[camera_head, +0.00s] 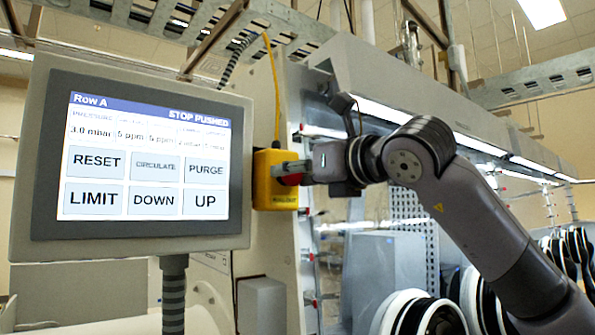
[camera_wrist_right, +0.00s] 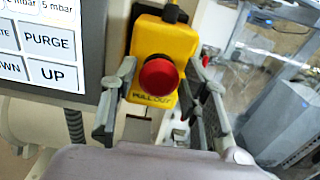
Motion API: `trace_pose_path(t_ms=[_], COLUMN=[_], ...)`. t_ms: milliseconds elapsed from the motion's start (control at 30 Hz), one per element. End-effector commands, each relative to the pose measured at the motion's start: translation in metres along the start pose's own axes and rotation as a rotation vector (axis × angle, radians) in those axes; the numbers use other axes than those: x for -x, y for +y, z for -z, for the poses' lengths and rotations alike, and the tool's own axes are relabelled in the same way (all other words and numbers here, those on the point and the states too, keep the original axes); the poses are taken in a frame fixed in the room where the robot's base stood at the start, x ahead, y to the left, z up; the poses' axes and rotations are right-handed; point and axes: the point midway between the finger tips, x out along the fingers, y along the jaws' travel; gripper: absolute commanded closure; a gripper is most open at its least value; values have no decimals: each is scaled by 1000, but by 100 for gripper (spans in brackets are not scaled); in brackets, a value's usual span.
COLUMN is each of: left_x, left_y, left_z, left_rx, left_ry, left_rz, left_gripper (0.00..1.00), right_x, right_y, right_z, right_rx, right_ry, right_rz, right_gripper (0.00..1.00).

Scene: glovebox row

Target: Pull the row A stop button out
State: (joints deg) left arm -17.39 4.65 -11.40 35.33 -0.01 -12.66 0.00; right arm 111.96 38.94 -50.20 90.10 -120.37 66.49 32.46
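The row A stop button is a round red knob (camera_wrist_right: 158,78) on the front of a yellow box (camera_wrist_right: 163,42) marked "PULL OUT". In the head view the yellow box (camera_head: 273,190) is beside the screen, and the red knob (camera_head: 291,180) is partly hidden by my right gripper (camera_head: 292,171). In the wrist view my right gripper (camera_wrist_right: 166,82) is open, with one finger on each side of the knob and gaps between fingers and knob. My left gripper is in neither view.
A touch screen (camera_head: 150,165) reads "Row A" and "STOP PUSHED"; it stands close left of the box. A yellow cable (camera_head: 273,85) rises from the box. Glovebox glass and black-and-white port rings (camera_head: 420,315) are to the right, near my arm.

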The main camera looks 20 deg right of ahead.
Motion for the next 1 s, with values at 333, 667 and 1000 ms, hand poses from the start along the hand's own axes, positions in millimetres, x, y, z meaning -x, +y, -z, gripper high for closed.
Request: trace_pose_path(t_ms=[333,667,1000], left_x=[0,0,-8], left_y=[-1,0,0], left_z=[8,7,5], left_rx=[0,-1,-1], left_ry=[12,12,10], left_rz=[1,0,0], left_gripper=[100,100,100], right_x=[0,0,6], right_y=[0,0,0], right_z=[0,0,2], right_rx=[0,0,0], right_ry=[0,0,-1], right_rz=[0,0,1], right_gripper=[84,100,100])
